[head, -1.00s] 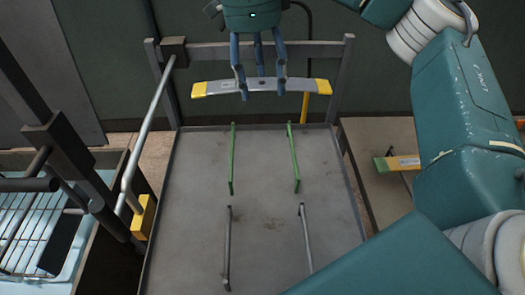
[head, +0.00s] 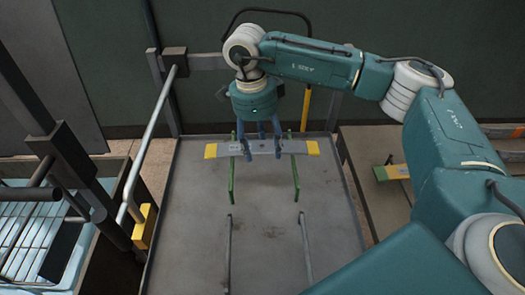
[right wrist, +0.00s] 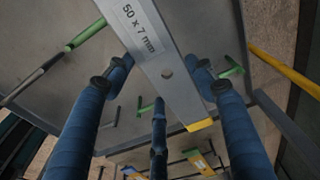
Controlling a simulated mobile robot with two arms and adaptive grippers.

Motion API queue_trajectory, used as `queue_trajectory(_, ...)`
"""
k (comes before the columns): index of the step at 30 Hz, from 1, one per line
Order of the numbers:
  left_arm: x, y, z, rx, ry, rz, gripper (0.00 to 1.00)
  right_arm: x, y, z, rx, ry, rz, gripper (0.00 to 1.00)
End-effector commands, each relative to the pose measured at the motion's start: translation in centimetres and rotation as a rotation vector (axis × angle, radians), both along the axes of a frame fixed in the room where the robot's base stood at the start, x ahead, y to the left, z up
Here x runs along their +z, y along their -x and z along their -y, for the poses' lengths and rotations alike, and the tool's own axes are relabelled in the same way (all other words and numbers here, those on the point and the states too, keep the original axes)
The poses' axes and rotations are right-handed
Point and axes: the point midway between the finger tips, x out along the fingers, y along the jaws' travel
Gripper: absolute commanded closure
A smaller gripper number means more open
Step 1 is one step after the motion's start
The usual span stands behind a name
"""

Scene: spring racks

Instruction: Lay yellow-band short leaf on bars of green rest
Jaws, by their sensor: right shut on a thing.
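The yellow-band short leaf (head: 298,147) is a grey, slightly curved strip with yellow ends. My right gripper (head: 262,150) is shut on its middle and holds it crosswise. In the head view the leaf overlaps the upper part of both green bars of the green rest (head: 232,180). In the right wrist view the leaf (right wrist: 178,85) shows a "50 x 7 mm" label and a hole between my fingers, and a green bar end (right wrist: 85,36) lies beside it. I cannot tell whether the leaf touches the bars. My left gripper is not in view.
Two grey bars (head: 229,250) stand nearer on the grey tray table (head: 190,220). Another leaf with green and yellow markings (head: 393,172) lies on a surface to the right. A blue rack (head: 25,235) and dark posts are at the left.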

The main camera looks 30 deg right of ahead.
Motion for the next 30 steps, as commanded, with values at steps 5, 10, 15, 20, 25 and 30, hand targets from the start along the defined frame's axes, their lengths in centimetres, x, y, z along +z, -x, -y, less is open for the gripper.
queue_trajectory(5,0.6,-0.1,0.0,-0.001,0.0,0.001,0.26,-2.2,0.0,0.0,0.0,0.0,-0.001,0.87)
queue_trajectory(10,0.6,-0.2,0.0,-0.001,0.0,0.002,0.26,-2.8,0.0,0.0,0.0,0.0,0.002,0.87)
queue_trajectory(15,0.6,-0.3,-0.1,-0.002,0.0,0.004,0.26,-2.8,0.0,0.0,0.0,0.0,0.001,0.87)
queue_trajectory(20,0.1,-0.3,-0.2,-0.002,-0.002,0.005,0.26,-3.3,0.0,0.0,0.0,0.0,0.001,0.87)
queue_trajectory(25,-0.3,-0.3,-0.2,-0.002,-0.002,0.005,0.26,-3.7,0.0,0.0,0.0,0.0,0.001,0.87)
queue_trajectory(30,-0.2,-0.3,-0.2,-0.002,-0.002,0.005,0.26,-3.9,0.1,0.0,0.001,0.0,-0.001,0.26)
